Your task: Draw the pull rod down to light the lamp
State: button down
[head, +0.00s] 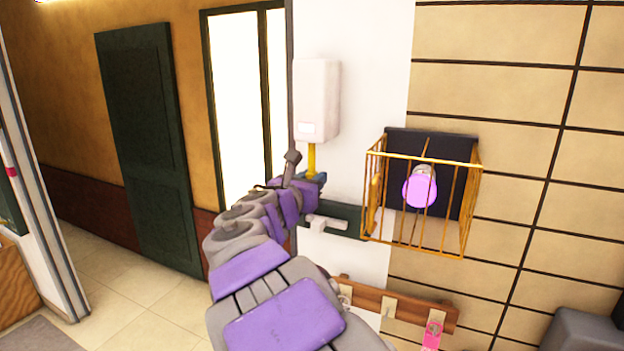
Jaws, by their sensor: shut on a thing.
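A yellow pull rod (311,158) hangs down from the underside of a white box (317,100) on the wall. My gripper (312,180) is at the rod's lower end and is shut on it; the fingers hide that end. The lamp (420,187) is a pinkish-purple bulb inside an orange wire cage (470,210) on a dark backplate (455,150), to the right of the rod. The bulb looks evenly pink; I cannot tell from its colour whether it is lit.
A wooden hook rail (395,306) with a pink tag (432,335) is below the cage. A dark bar (345,214) with a light handle is just below my gripper. A dark green door (148,145) stands at the left, with open tiled floor in front.

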jog(key=shift+r+p, duration=0.8)
jog(key=shift+p, duration=0.25)
jog(key=c, duration=1.3)
grip_release()
jog(key=o, duration=0.4)
jog(key=shift+w+a+f, duration=0.1)
jog(key=shift+w+a, duration=0.05)
jog(key=shift+a, duration=0.1)
jog(key=shift+o, duration=0.5)
jog(key=shift+o, duration=0.3)
jog(key=shift+d, duration=0.1)
jog(key=o, duration=0.6)
jog(key=shift+d, duration=0.15)
jog(key=shift+s, duration=0.2)
